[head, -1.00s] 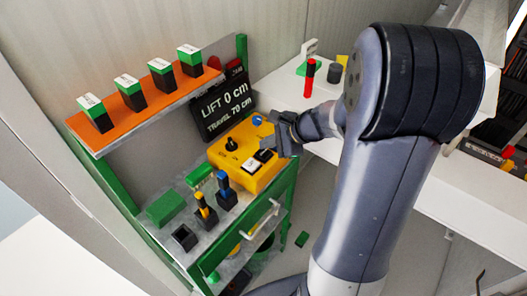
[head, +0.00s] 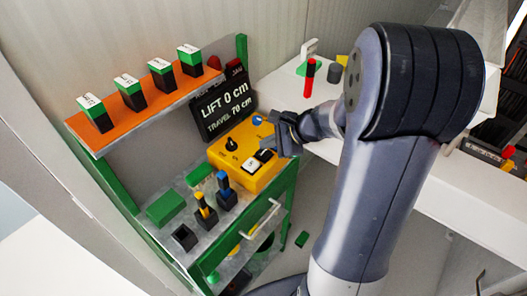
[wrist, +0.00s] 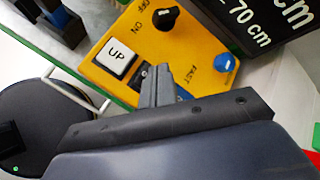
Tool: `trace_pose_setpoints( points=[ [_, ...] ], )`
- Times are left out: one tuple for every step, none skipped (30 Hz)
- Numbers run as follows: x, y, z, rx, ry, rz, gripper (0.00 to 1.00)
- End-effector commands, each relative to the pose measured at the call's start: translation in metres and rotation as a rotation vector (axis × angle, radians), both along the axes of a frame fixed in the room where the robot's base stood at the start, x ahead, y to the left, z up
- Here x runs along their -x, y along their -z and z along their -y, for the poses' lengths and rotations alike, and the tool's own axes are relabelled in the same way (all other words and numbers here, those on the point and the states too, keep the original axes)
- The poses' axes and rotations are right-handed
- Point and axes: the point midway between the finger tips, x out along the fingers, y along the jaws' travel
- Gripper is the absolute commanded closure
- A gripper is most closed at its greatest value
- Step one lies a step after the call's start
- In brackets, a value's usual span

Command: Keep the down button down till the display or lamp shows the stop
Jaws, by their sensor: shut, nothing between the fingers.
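The yellow control box (head: 236,167) stands on the bench, with a white UP button (head: 250,165) and a dark button (head: 264,155) beside it. In the wrist view the UP button (wrist: 116,62) is plain, but the dark button is mostly hidden behind my fingers. The black display (head: 224,104) reads "LIFT 0 cm" and "TRAVEL 70 cm". My gripper (head: 284,143) is shut and empty, its tips at the dark button. In the wrist view the shut fingers (wrist: 158,86) reach onto the box there; I cannot tell whether the button is pressed down.
The box also carries a black ON/OFF knob (wrist: 164,19) and a blue knob (wrist: 224,63) close to my fingers. An orange shelf (head: 140,106) with several green-topped black blocks is at the left. A red cylinder (head: 309,78) stands on the white table behind.

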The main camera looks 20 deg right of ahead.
Motion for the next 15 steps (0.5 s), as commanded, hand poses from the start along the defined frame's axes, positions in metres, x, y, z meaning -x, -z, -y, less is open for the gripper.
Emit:
trace_pose_setpoints(
  points=[
    [0.0,0.002,0.0,0.0,0.0,0.0,1.0],
    [0.0,0.003,0.0,0.0,0.0,0.0,1.0],
    [0.0,0.0047,0.0001,0.0,0.0,0.0,1.0],
    [0.0,0.0059,0.0,0.0,0.0,0.0,1.0],
    [0.0,0.0071,0.0,0.0,0.0,0.0,1.0],
    [0.0,0.0083,0.0,0.0,0.0,0.0,1.0],
    [0.0,0.0089,0.0,0.0,0.0,0.0,1.0],
    [0.0,0.0091,0.0,0.0,0.0,0.0,1.0],
    [0.0,0.0089,0.0,0.0,0.0,0.0,1.0],
    [0.0,0.0085,0.0,0.0,0.0,0.0,1.0],
    [-0.0001,0.0082,0.0,0.0,0.0,0.0,1.0],
    [0.0,0.0079,0.0001,0.0,0.0,0.0,1.0],
    [0.0,0.0079,0.0,0.0,0.0,0.0,1.0],
    [0.0,0.0079,0.0,0.0,0.0,0.0,1.0],
    [0.0,0.0079,0.0,0.0,0.0,0.0,1.0]
  ],
)
